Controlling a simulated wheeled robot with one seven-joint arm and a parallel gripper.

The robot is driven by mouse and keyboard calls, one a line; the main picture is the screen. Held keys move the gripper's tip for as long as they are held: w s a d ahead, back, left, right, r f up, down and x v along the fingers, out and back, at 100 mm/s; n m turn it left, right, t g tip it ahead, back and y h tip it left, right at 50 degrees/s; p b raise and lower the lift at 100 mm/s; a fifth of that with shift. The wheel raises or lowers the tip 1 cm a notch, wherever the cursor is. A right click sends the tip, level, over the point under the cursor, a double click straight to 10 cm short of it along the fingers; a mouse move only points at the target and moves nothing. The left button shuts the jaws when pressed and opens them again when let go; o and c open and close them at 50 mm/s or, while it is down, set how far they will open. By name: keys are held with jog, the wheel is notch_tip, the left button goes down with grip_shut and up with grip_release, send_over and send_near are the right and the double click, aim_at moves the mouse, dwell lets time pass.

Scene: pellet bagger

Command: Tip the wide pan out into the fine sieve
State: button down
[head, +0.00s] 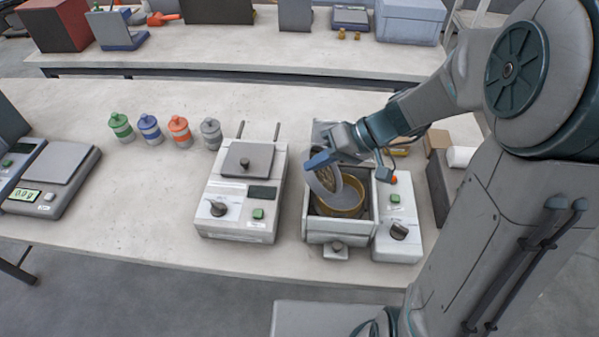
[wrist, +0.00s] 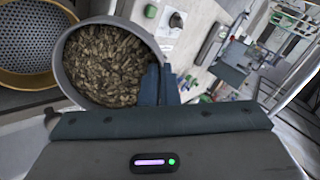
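My gripper (head: 322,160) is shut on the rim of the wide pan (head: 325,181), a round grey pan. In the head view the pan is tilted steeply, above and to the left of the sieve. In the wrist view the pan (wrist: 66,72) is full of brown pellets (wrist: 112,62), and the gripper fingers (wrist: 158,84) meet at its right rim. The fine sieve (head: 345,204), with a brass-yellow rim, sits in the grey box-shaped machine. In the wrist view its perforated mesh (wrist: 25,45) shows at the left and looks empty. I cannot see any pellets falling.
A grey control unit (head: 398,215) with a knob stands right of the sieve box (head: 325,226). A white device (head: 241,200) with a dark lid stands to its left. Green, blue, orange and grey canisters (head: 180,131) and a scale (head: 55,178) stand further left. The table front is clear.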

jog(key=shift+w+d+f+y+b, duration=0.1)
jog(key=shift+w+d+y+b, duration=0.05)
jog(key=shift+d+y+b, duration=1.55)
jog(key=shift+d+b, duration=0.05)
jog(key=shift+b, duration=0.5)
jog(key=d+r+y+b, duration=0.1)
jog(key=d+y+b, duration=0.5)
jog(key=y+b, duration=0.1)
jog(key=shift+w+d, duration=0.15)
jog(key=shift+d, duration=0.1)
jog(key=shift+a+g, duration=0.1)
jog(key=shift+g, duration=0.3)
